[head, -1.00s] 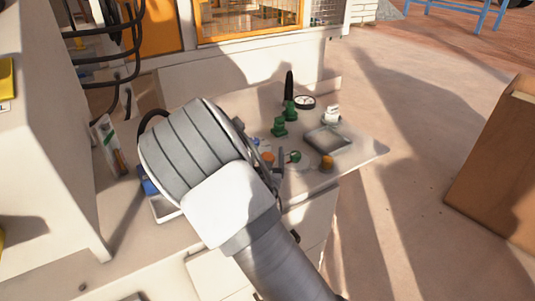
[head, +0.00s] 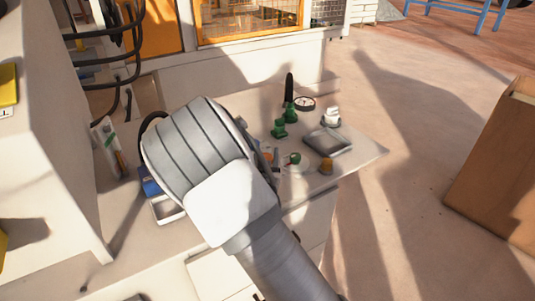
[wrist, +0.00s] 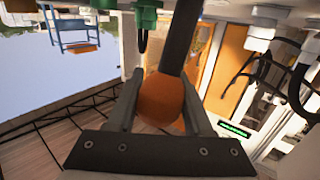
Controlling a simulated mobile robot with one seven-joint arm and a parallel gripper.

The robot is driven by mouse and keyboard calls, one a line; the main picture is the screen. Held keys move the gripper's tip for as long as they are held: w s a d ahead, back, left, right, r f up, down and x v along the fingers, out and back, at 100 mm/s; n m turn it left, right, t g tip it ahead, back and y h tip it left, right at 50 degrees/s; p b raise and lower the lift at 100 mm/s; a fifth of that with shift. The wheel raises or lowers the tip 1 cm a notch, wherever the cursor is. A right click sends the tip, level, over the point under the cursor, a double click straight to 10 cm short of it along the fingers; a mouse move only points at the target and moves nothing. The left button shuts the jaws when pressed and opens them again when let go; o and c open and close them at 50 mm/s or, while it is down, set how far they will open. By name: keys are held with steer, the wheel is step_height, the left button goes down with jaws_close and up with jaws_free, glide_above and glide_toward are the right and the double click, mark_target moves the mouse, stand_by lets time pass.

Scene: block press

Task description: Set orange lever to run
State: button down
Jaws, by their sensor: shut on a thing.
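The orange lever shows in the wrist view as a round orange knob (wrist: 160,100) on a dark flat stem that runs up to the panel. My gripper (wrist: 163,92) has one finger on each side of the knob and is shut on it. In the head view my wrist hides most of the gripper and the lever; only a bit of orange shows beside it. No run marking can be read, so I cannot tell the lever's setting.
On the white console (head: 365,153) stand a green-knobbed lever (head: 295,158), an orange button (head: 326,165), green fittings (head: 279,128), a round gauge (head: 305,103) and a grey tray (head: 328,142). A white cabinet (head: 45,150) rises at left. Floor at right is open up to a brown box (head: 500,170).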

steer(key=w+a+g+p, duration=0.1)
steer(key=p, duration=0.1)
steer(key=w+a+n+g+p, duration=0.1)
steer(key=w+p, duration=0.1)
steer(key=p, duration=0.1)
steer(key=w+a+n+g+p, duration=0.1)
steer(key=g+p, duration=0.1)
steer(key=p, duration=0.1)
steer(key=shift+w+a+r+h, duration=0.1)
steer(key=shift+w+r+h, duration=0.1)
steer(key=shift+w+h, duration=0.15)
steer(key=shift+w+a+f+n+g+h+p, duration=0.25)
steer(key=shift+w+a+f+n+g+p, duration=0.4)
steer(key=shift+g+p, duration=0.4)
steer(key=shift+w+a+f+p, duration=0.25)
steer(key=shift+w+f+p, duration=0.1)
steer(key=shift+w+f, duration=0.2)
steer(key=shift+f, duration=0.1)
steer(key=shift+c, duration=1.5)
jaws_free()
